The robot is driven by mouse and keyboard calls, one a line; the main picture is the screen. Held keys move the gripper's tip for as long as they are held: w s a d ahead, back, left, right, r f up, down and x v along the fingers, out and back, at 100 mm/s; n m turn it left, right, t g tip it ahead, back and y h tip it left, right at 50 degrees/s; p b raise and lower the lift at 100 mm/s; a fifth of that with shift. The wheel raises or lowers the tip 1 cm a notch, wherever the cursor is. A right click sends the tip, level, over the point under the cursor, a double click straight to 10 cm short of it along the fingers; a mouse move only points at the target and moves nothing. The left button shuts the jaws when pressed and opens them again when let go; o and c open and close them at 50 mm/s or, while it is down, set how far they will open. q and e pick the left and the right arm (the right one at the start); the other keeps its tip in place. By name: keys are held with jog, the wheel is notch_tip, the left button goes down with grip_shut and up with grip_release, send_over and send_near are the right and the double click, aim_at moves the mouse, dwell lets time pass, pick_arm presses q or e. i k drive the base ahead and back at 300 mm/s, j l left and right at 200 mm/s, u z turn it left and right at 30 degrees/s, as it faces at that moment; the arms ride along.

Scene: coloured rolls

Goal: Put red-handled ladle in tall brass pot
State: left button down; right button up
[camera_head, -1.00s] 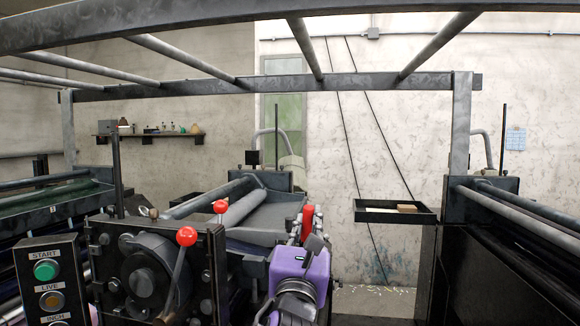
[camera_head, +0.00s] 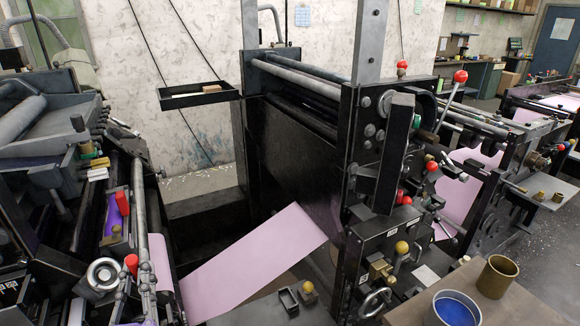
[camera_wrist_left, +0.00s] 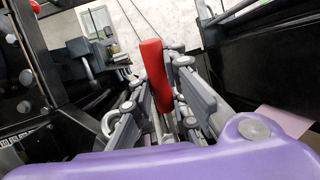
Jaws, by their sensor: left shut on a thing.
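A red handle (camera_wrist_left: 155,75), which looks like the ladle's, stands between the grey fingers of my left gripper (camera_wrist_left: 168,112) in the left wrist view. The gripper is shut on it. The ladle's bowl is not visible. In the head view my left gripper (camera_head: 118,205) seems to be the small purple and red patch at the left, among machine parts, and its fingers are hard to make out. A brass pot (camera_head: 498,277) stands upright on a brown surface at the lower right, far from this gripper. My right gripper is not in view.
A tin (camera_head: 455,308) with blue inside stands next to the brass pot. A dark press frame (camera_head: 300,160) with red-knobbed levers rises between my left gripper and the pot. A pink sheet (camera_head: 250,265) slopes across the lower middle. A dark shelf tray (camera_head: 198,95) hangs at the wall.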

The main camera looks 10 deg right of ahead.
aim_at(498, 295)
jog(key=k, duration=0.85)
jog(key=k+z, duration=0.1)
jog(key=z, duration=0.25)
jog(key=k+z, duration=0.1)
jog(key=z, duration=0.25)
jog(key=l+z, duration=0.15)
jog(key=z, duration=0.2)
jog(key=i+l, duration=0.1)
jog(key=l, duration=0.25)
jog(key=i+l, duration=0.15)
jog(key=l, duration=0.2)
jog(key=i+l+z, duration=0.1)
jog(key=l, duration=0.25)
jog(key=i+l, duration=0.15)
jog(key=l, duration=0.15)
jog(key=i+l, duration=0.1)
jog(key=l, duration=0.25)
jog(key=z, duration=0.05)
